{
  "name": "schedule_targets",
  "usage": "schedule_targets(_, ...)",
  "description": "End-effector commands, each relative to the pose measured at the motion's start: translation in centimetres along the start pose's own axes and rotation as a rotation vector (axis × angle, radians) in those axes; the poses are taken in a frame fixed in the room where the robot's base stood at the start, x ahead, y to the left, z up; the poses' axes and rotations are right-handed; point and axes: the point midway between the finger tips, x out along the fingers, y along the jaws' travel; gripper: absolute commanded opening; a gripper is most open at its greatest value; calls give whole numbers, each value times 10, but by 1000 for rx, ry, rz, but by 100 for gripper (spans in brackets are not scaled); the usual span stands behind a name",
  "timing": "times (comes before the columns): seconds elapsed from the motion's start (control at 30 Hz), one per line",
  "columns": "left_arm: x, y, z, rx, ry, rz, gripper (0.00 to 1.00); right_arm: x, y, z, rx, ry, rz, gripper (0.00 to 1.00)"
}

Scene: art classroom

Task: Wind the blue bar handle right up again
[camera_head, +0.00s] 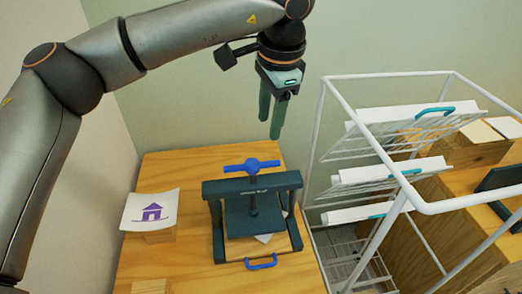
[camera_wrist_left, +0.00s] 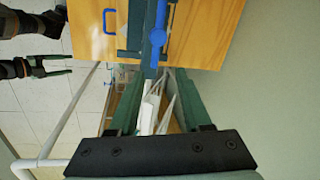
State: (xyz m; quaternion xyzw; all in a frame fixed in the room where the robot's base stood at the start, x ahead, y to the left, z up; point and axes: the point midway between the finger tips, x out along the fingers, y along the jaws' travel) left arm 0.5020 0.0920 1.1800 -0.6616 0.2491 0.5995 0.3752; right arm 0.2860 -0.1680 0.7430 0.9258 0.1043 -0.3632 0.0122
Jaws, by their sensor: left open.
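A dark green screw press (camera_head: 253,212) stands on the wooden table, its plate low in the frame. The blue bar handle (camera_head: 251,167) tops its screw, lying roughly level across the picture. It also shows in the left wrist view (camera_wrist_left: 158,38), beyond the fingertips. My left gripper (camera_head: 271,118) is open and empty, fingers pointing down, above and apart from the handle. Its green fingers also show in the left wrist view (camera_wrist_left: 160,72).
A blue pull handle (camera_head: 261,264) is at the press's front. A card with a purple house (camera_head: 150,212) rests left of the press on the table (camera_head: 190,265). A white wire rack (camera_head: 318,130) with sloping shelves stands close on the right. Pale paper shows under the press.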

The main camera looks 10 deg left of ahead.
Motion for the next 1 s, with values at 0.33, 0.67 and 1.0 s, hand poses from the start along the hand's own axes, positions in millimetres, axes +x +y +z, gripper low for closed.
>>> schedule_targets(0.33, 72, 1, 1, -1, -2, 3, 49, 11, 1, 12, 0, 1, 0, 72)
schedule_targets(0.67, 111, 1, 0, -1, -1, 2, 49, 9, 0, 9, -1, 1, 0, 72)
schedule_targets(1.0, 115, 1, 0, -1, 0, 2, 49, 9, 0, 9, -1, 2, 0, 72)
